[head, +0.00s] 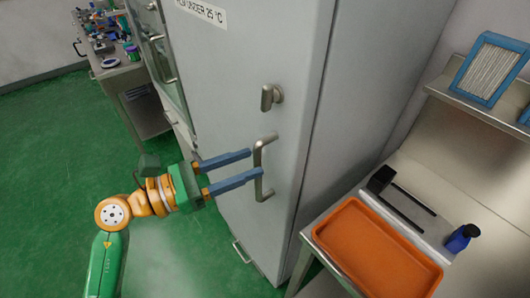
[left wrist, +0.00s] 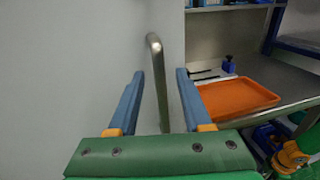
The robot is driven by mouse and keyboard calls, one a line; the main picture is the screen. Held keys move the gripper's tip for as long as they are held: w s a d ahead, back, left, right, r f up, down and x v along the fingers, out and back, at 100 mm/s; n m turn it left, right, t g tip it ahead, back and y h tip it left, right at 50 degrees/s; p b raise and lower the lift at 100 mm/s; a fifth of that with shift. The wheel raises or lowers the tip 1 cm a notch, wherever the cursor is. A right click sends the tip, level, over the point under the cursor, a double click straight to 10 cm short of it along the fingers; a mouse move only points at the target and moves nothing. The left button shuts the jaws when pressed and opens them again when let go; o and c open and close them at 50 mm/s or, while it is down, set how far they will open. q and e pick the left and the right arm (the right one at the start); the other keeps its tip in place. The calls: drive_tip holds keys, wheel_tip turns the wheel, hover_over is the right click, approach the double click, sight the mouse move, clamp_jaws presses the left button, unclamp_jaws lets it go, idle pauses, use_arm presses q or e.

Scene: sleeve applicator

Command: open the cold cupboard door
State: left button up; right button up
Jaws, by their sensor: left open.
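The cold cupboard (head: 240,75) is a tall pale grey cabinet with a label near its top edge. Its door looks shut. A metal bar handle (head: 260,168) stands upright on the door, and a small latch (head: 270,97) sits above it. My left gripper (head: 256,162) is open, with its blue fingers at the handle. In the left wrist view, the handle bar (left wrist: 158,85) shows between the two spread fingers (left wrist: 160,75), and the fingers are apart from it. My right gripper is not in view.
A blue-framed filter (head: 490,68) is on a shelf. A cluttered bench (head: 120,75) stands at upper left. Green floor is clear at left.

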sight(257, 160)
use_arm(q)
drive_tip(key=shift+w+d+r+p, duration=0.1)
drive_tip(key=shift+w+d+p, duration=0.3)
drive_tip(key=shift+w+d, duration=0.6)
drive_tip(key=shift+s+d, duration=0.3)
drive_tip(key=shift+d, duration=0.25)
drive_tip(key=shift+a, duration=0.1)
clamp_jaws()
